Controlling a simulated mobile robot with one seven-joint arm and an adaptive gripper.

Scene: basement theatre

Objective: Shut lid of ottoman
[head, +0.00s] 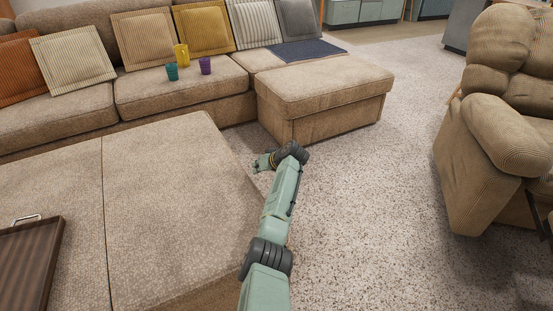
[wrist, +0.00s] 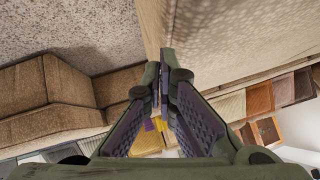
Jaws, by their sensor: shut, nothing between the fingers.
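The ottoman (head: 175,195) is a wide beige fabric block at the lower left in the head view, with a dark seam running across its top. The part right of the seam looks like a flat lid panel; I cannot tell whether it is fully down. In the wrist view the ottoman's fabric (wrist: 235,50) fills the upper right, with a pale edge strip beside it. My gripper (head: 259,164) is just beyond the ottoman's right side, over the carpet. In the wrist view my gripper (wrist: 160,80) is shut and empty, its fingertips near that edge; contact is unclear.
A brown tray (head: 28,265) lies on the ottoman's left part. Behind stands a sofa (head: 180,92) with cushions and several colored cups; its chaise end (head: 320,95) is close beyond my gripper. A recliner (head: 500,130) stands at right. Open carpet (head: 370,210) lies between.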

